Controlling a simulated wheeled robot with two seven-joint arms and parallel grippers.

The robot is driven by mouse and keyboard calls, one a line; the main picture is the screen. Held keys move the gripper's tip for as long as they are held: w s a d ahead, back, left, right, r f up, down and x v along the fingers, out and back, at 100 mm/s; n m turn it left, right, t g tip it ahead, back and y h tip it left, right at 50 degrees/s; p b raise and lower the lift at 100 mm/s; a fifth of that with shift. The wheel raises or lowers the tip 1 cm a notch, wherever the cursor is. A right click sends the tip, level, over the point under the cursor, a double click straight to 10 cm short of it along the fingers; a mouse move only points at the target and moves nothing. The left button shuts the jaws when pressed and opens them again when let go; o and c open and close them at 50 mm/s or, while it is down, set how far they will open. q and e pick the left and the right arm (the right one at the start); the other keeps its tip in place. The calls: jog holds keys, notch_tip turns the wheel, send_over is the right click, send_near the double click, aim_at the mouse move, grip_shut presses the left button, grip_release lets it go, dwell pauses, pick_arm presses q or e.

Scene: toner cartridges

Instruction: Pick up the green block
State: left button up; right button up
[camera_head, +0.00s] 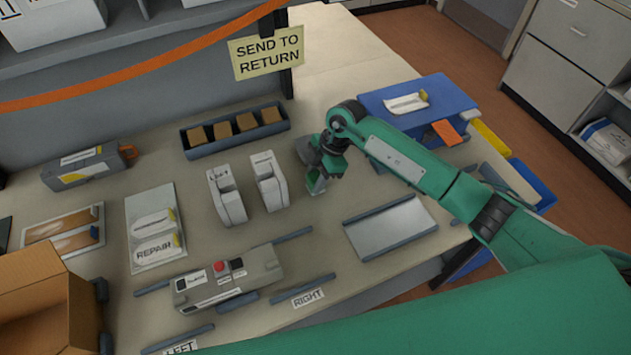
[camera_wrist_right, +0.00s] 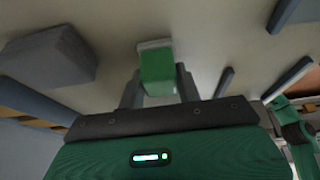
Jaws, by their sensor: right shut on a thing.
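The green block (camera_wrist_right: 157,66) sits between the two dark fingers of my right gripper (camera_wrist_right: 159,88) in the right wrist view. The fingers are shut on its sides, and a pale edge shows at its far end. In the head view my right gripper (camera_head: 316,178) points down near the table, just right of two white upright devices. The block is hard to tell from the green gripper there, and I cannot tell whether it touches the table. My left gripper is not in view.
Two white devices (camera_head: 227,196) (camera_head: 268,181) stand close left of my right gripper. A dark tray with brown blocks (camera_head: 187,146) lies behind. A metal plate between rails (camera_head: 390,229), a blue box (camera_head: 455,96) and a grey button unit (camera_head: 228,280) are nearby.

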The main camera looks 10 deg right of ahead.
aim_at(316, 176)
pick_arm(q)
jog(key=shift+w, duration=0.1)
pick_arm(e)
jog(key=shift+r, duration=0.15)
